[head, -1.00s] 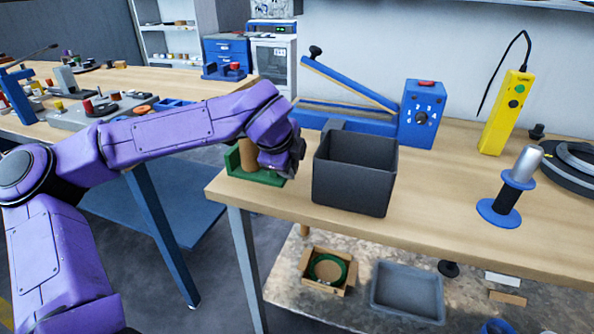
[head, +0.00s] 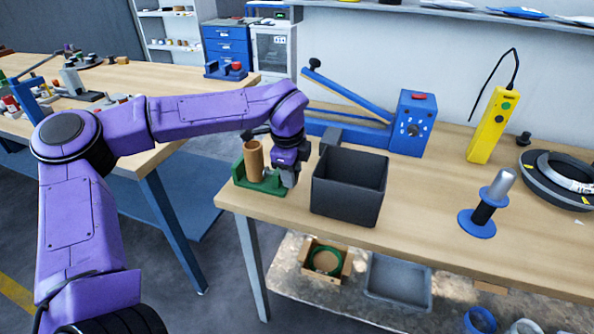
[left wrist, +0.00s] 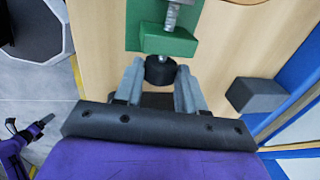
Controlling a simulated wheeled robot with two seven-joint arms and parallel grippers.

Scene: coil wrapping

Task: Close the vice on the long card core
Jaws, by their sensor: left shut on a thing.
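The green vice (head: 258,184) sits at the left end of the workbench. The long card core (head: 253,160), a brown tube, stands upright in it. I cannot tell whether the jaws touch the core on both sides. My left gripper (head: 287,180) is at the right end of the vice, by its screw. In the left wrist view my left gripper (left wrist: 160,82) has its fingers on either side of the black vice knob (left wrist: 160,72) and is shut on it. The metal screw (left wrist: 172,14) and a green vice block (left wrist: 168,41) show beyond; the core does not show there.
A dark grey open bin (head: 350,184) stands just right of my left gripper. Behind are a blue sealer (head: 408,130) and a grey block (left wrist: 257,95). A blue-based spindle (head: 478,222) and a yellow controller (head: 490,125) stand farther right.

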